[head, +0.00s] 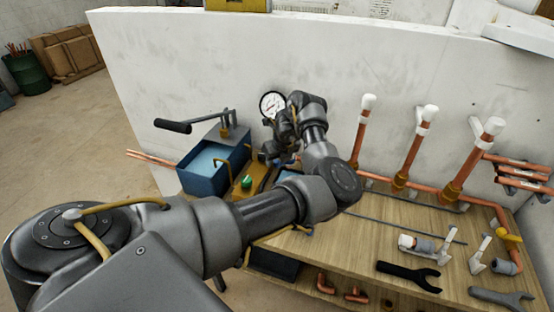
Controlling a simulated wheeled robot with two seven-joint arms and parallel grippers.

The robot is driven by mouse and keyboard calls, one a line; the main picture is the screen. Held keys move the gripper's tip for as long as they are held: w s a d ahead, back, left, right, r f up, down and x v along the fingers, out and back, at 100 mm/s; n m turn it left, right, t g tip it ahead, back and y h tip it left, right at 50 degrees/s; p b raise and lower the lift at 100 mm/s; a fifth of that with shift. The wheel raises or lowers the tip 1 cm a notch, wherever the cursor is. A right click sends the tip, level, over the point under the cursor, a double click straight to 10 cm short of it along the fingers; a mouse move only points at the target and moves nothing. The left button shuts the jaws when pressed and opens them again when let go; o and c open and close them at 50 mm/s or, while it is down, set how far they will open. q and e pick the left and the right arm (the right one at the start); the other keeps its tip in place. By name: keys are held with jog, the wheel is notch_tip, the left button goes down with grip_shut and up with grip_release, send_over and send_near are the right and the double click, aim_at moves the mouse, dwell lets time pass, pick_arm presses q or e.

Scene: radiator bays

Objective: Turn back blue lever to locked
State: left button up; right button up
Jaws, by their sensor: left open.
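My left arm reaches across the middle of the head view and folds back at the wrist. My left gripper (278,146) is open, just below the round white gauge (272,104) and right of the blue water tank (212,160). I cannot make out a blue lever for certain; my gripper and forearm cover much of the area below the gauge. A green knob (247,183) shows on the yellowish fitting beside the tank. I cannot tell whether the gripper touches anything. My right gripper is out of view.
A black-handled pump lever (173,126) sticks out left above the tank. Copper risers with white caps (428,113) stand along the white wall (225,55). A yellow handle (508,234) is at right.

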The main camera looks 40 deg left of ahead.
pick_arm(q)
grip_shut()
dwell(0.3)
